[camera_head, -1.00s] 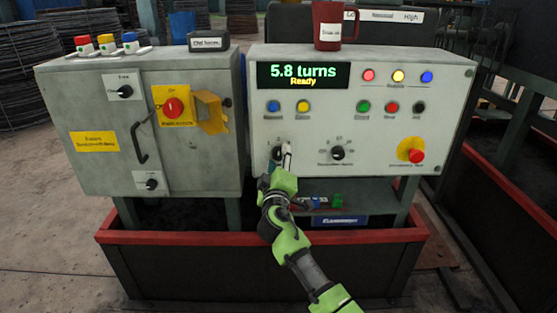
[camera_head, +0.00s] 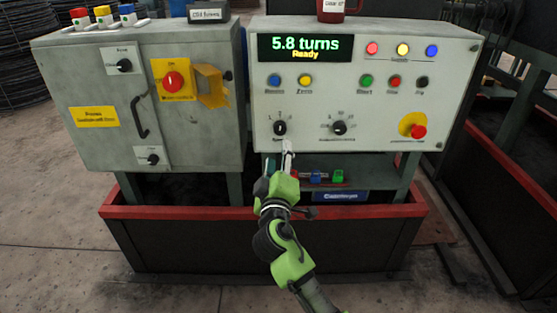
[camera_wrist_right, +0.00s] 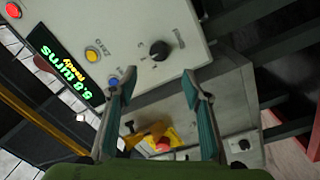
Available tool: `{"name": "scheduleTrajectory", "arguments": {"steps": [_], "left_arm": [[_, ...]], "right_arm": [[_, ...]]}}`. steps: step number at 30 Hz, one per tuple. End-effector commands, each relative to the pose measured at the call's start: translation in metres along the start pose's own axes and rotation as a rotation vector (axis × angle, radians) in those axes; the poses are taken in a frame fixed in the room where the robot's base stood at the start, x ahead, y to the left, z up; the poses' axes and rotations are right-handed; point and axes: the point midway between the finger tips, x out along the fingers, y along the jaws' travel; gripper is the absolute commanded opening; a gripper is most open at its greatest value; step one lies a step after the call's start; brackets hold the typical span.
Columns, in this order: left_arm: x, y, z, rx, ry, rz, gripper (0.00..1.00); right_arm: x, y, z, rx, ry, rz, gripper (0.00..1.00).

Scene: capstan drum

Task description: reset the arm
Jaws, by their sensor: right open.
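My right arm (camera_head: 272,225) is green and black and comes up from the bottom of the head view. My right gripper (camera_head: 277,163) is just below the lower edge of the white control panel (camera_head: 440,100), under the left black selector knob (camera_head: 280,128). In the right wrist view my right gripper (camera_wrist_right: 160,95) is open and empty, with its two fingers wide apart. The knob also shows in the wrist view (camera_wrist_right: 159,50), ahead of the fingers and apart from them. The display (camera_head: 304,48) reads 5.8 turns, Ready. My left gripper is not in view.
A red mug (camera_head: 334,10) stands on the panel. A shelf below holds small coloured items (camera_head: 316,178). A red-rimmed trough (camera_head: 180,212) lies in front.

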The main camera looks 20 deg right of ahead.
Motion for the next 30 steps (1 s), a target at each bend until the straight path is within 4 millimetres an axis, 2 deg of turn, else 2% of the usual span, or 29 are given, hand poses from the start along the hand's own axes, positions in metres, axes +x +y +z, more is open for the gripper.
{"name": "scheduleTrajectory", "arguments": {"steps": [4,14,17,20,23,24,26,29,30], "left_arm": [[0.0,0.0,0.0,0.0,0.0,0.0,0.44],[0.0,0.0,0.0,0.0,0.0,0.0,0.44],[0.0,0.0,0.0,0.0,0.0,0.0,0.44],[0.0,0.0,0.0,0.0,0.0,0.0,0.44],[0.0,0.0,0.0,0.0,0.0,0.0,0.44],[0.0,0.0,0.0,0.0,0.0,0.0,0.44],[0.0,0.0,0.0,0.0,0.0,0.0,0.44],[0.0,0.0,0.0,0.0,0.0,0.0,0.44],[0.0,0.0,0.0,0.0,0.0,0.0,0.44]], "right_arm": [[-0.009,0.0,0.0,0.0,-0.001,0.001,0.44],[-0.011,0.0,0.001,0.0,-0.001,0.0,0.44],[-0.014,-0.008,0.012,0.013,-0.023,-0.024,0.44],[-0.026,-0.033,0.046,0.051,-0.089,-0.096,0.44],[-0.05,-0.07,0.097,0.113,-0.198,-0.211,0.44],[-0.065,-0.087,0.119,0.141,-0.25,-0.263,0.44],[-0.089,-0.111,0.151,0.183,-0.328,-0.343,0.44],[-0.136,-0.148,0.2,0.249,-0.461,-0.475,0.44],[-0.158,-0.161,0.217,0.274,-0.513,-0.528,0.44]]}}
